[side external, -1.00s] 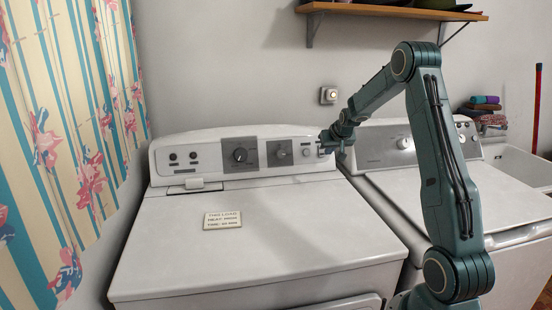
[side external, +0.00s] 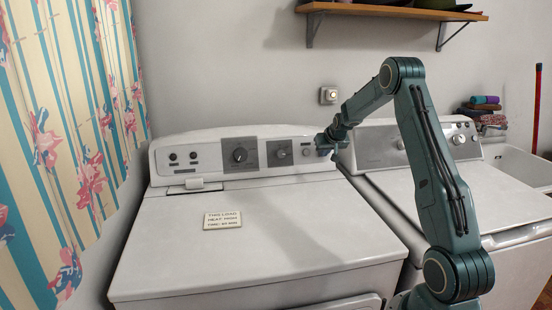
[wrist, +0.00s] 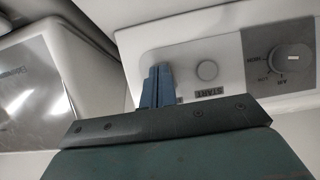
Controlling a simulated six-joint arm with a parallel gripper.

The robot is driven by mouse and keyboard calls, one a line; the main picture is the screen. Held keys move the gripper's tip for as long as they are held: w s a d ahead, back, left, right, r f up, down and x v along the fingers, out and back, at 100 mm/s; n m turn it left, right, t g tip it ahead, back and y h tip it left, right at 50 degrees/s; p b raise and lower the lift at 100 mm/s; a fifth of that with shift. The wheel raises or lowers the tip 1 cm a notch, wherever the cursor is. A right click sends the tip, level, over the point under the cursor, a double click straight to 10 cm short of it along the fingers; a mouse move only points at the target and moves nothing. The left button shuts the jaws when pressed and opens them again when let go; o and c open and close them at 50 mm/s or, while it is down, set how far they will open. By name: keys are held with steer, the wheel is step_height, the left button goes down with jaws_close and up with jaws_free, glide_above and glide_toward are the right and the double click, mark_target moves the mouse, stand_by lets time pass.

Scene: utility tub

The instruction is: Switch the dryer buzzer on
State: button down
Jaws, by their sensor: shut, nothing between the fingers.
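The white dryer (side external: 260,240) stands on the left with a raised control panel (side external: 214,157). My gripper (side external: 323,152) is at the panel's right end; its blue fingers (wrist: 157,87) are shut and empty in the wrist view. They stand just beside the round START button (wrist: 207,70), on the side away from the dial (wrist: 290,57). A partly covered label shows at the fingers. No buzzer switch is clearly visible; the fingers hide that part of the panel. I cannot tell whether they touch it. The START button also shows in the side view (side external: 306,152).
A card (side external: 222,220) lies on the dryer top. A washer (side external: 460,200) stands at right, a wall outlet (side external: 328,95) and shelf (side external: 390,11) above.

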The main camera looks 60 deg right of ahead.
steer(key=shift+w+d+f, duration=0.1)
steer(key=shift+f, duration=0.1)
steer(key=shift+r, duration=0.1)
steer(key=shift+r, duration=0.75)
stand_by(0.4)
steer(key=s+a+r, duration=0.6)
steer(key=s+a, duration=0.2)
steer(key=shift+s+a+r, duration=0.25)
steer(key=shift+a+r, duration=0.05)
stand_by(0.4)
stand_by(0.4)
